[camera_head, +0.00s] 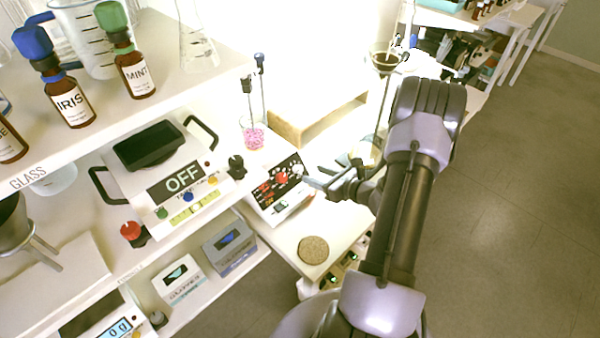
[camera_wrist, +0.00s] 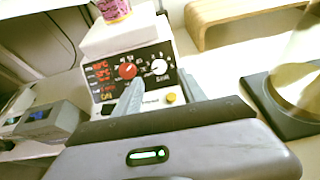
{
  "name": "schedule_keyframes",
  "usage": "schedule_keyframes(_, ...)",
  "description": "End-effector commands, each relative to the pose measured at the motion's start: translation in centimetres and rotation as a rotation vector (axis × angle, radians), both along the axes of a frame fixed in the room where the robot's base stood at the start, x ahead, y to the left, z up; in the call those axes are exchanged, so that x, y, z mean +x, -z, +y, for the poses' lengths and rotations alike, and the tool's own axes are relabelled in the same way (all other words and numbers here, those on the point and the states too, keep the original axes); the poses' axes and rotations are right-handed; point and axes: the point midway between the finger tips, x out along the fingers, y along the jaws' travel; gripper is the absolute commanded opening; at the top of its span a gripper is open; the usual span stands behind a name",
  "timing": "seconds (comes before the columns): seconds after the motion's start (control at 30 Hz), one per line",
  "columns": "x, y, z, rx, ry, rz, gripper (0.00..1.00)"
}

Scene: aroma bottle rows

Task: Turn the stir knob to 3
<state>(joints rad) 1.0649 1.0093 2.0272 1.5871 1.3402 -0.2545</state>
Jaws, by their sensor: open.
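A white hotplate-like device with a black front panel (camera_head: 268,192) stands on the white bench, and the panel also shows in the wrist view (camera_wrist: 112,85). It carries a red knob (camera_wrist: 128,71) on the left and a white knob (camera_wrist: 159,67) on the right; both show in the head view, red (camera_head: 282,178) and white (camera_head: 297,170). The small labels are too blurred to tell which is the stir knob or its setting. My gripper (camera_wrist: 162,83) is open and empty in front of the panel, its fingers pointing towards the white knob, apparently apart from it.
A beaker with pink contents (camera_head: 252,137) stands on the device. A wooden stand (camera_head: 318,125) is behind it. A dark-based stand with glassware (camera_wrist: 280,108) is close on the right. A round cork mat (camera_head: 313,250) lies in front on the bench.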

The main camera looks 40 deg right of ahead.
Motion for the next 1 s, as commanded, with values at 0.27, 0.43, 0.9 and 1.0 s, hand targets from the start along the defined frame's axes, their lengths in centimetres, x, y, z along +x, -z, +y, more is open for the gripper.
schedule_keyframes(0.27,5.2,2.3,0.4,0.000,-0.002,0.000,0.49)
schedule_keyframes(0.43,6.2,2.5,0.5,-0.001,-0.001,0.000,0.49)
schedule_keyframes(0.9,6.3,2.5,0.5,0.000,-0.001,0.000,0.07)
schedule_keyframes(1.0,6.3,2.5,0.5,0.000,-0.001,0.000,0.00)
